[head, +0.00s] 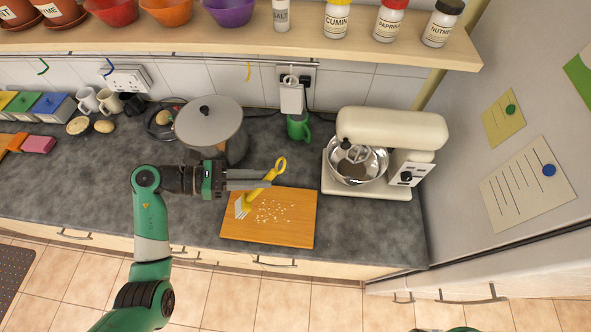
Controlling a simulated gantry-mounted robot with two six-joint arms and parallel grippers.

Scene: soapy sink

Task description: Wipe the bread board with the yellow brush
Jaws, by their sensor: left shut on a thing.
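The yellow brush (256,190) has a looped handle end and pale bristles pointing down and to the left. My left gripper (265,180) is shut on the brush's handle, above the board's back left part. The bread board (295,233) is a flat orange-brown wooden board near the counter's front edge. Pale crumbs (272,211) lie scattered over its middle. The bristles are over the board's left part, left of the crumbs; I cannot tell if they touch it. My right gripper does not show; only a small green piece of arm is at the bottom edge.
A cream stand mixer (390,130) stands right of the board. A large lidded pot (210,122) and a green mug (299,127) stand behind it. A shelf (200,38) with bowls and jars hangs above. The counter (90,185) is clear at left front.

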